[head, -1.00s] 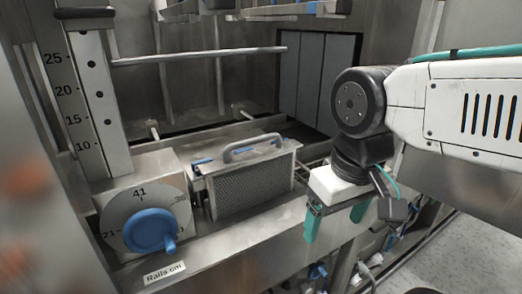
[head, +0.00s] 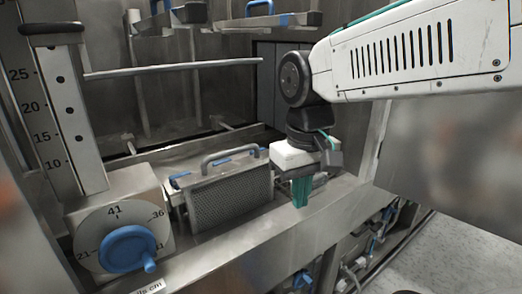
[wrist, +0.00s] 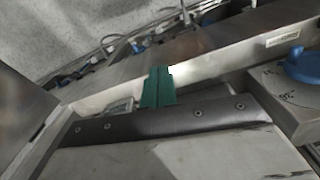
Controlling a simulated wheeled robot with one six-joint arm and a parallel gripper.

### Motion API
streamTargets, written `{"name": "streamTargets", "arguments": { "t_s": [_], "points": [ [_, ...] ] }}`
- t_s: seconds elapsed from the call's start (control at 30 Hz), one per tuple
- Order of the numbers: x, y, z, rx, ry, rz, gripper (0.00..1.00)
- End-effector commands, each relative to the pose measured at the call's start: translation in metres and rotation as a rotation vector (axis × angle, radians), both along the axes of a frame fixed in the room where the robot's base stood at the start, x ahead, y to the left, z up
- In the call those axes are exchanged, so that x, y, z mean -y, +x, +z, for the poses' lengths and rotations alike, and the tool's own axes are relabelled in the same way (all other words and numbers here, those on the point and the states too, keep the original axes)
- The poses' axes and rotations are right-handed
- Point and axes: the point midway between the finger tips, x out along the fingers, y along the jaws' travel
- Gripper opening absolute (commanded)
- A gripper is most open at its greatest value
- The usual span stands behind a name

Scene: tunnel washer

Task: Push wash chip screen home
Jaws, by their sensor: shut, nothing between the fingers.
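The wash chip screen (head: 232,197) appears to be the box with a grey mesh front, a grey bail handle and blue clips on top. It sits upright on the metal ledge, right of the blue dial, in the head view. How deep it sits is hard to tell. My gripper (head: 301,200) is shut and empty, its green fingers pointing down just right of the screen, above the ledge. A small gap to the screen's right end seems to show. In the wrist view the shut fingers (wrist: 158,75) show, but I cannot make out the screen.
The blue dial (head: 128,248) on its metal housing stands left of the screen; it also shows in the wrist view (wrist: 305,65). A numbered upright scale (head: 70,120) is at far left. A horizontal bar (head: 170,69) crosses behind. Pipes and fittings lie below the ledge.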

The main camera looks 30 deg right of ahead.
Motion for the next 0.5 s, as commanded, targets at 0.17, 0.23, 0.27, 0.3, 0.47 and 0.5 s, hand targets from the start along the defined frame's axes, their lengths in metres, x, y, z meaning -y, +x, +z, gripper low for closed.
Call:
{"name": "streamTargets", "arguments": {
  "t_s": [0.17,0.23,0.27,0.3,0.47,0.5],
  "points": [
    [0.023,0.085,0.04,-0.037,0.004,0.002,0.0],
    [0.033,0.119,0.055,-0.045,0.005,0.013,0.0],
    [0.038,0.132,0.061,-0.047,0.006,0.02,0.0],
    [0.043,0.15,0.069,-0.049,0.007,0.03,0.0],
    [0.06,0.203,0.102,-0.038,0.006,0.083,0.0],
    [0.062,0.21,0.111,-0.03,0.004,0.098,0.0]
  ]
}}
